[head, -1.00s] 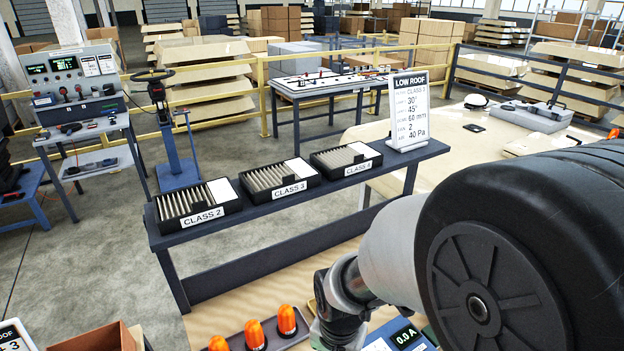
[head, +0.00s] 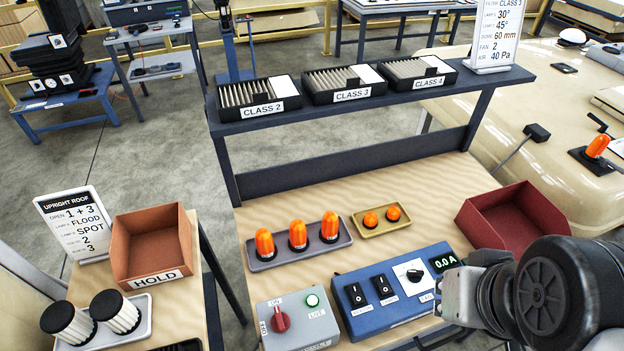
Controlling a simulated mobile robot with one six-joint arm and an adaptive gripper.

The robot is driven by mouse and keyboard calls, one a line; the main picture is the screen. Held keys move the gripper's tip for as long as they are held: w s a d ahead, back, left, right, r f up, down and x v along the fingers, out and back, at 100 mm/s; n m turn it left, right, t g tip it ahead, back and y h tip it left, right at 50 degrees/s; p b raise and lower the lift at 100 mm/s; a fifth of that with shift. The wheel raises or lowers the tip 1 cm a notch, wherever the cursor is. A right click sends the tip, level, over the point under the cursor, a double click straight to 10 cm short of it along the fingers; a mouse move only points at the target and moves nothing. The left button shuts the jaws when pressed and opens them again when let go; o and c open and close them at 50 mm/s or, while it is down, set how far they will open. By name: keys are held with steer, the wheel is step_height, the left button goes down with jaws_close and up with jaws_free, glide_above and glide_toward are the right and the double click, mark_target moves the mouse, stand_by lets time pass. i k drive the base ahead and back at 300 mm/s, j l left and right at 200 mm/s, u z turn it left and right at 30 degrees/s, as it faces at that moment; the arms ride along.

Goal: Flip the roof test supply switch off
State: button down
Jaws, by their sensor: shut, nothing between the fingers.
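A grey switch box (head: 298,333) stands at the front of the wooden bench. It carries a red rotary handle (head: 280,320), which looks upright towards the ON mark, and a green lamp (head: 312,300) labelled LIVE. Beside it is a blue box (head: 392,290) with two black rocker switches (head: 369,290), a black knob (head: 414,275) and a display (head: 444,262) reading 0.0 A. My gripper (head: 458,298) is at the right end of the blue box, shut and empty, well apart from the red handle. Its fingertips are hard to make out.
Orange beacons stand in a grey tray (head: 262,265), with a small yellow tray (head: 362,228) beside it. A dark red bin (head: 515,210) is near my arm. A shelf (head: 340,115) with class-labelled filter boxes spans the back. A brown HOLD bin (head: 152,245) stands at left.

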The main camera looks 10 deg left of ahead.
mark_target(280, 322)
steer(key=u, duration=1.35)
